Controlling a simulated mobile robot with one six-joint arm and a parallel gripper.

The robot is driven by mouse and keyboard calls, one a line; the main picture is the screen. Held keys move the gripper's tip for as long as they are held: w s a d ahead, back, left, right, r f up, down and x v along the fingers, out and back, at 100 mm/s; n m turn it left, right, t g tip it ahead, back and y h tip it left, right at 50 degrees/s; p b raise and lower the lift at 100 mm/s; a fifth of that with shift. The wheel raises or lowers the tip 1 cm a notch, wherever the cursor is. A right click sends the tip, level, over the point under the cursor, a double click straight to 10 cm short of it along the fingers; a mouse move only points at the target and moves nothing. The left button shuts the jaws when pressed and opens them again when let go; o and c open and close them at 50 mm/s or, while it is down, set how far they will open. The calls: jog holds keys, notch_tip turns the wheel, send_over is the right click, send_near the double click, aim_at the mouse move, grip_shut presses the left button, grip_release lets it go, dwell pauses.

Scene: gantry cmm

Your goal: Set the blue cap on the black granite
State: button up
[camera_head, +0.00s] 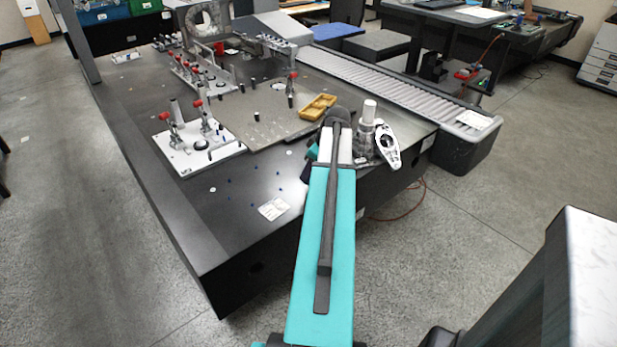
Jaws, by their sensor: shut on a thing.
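The black granite (228,222) is a large dark slab with a bare area at its near left, dotted with small blue marks. My teal arm reaches up from the bottom centre over its near right edge. The end of the arm is a dark, crowded patch, and I cannot make out my gripper's fingers there. I cannot pick out the blue cap; the arm may hide it.
On the granite stand a white fixture plate (182,158) with red-tipped clamps, a perforated plate (245,122) and a yellow tray (318,106). A metal cylinder (367,136) is right of my arm's end. A white card (273,208) lies near the front. A roller conveyor (385,84) runs behind.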

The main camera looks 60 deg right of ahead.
jog(key=shift+f, duration=0.15)
jog(key=shift+f+p, duration=0.35)
jog(key=shift+f, duration=1.3)
jog(key=o, duration=1)
jog(key=shift+b+v, duration=0.55)
jog(key=shift+v, duration=5.5)
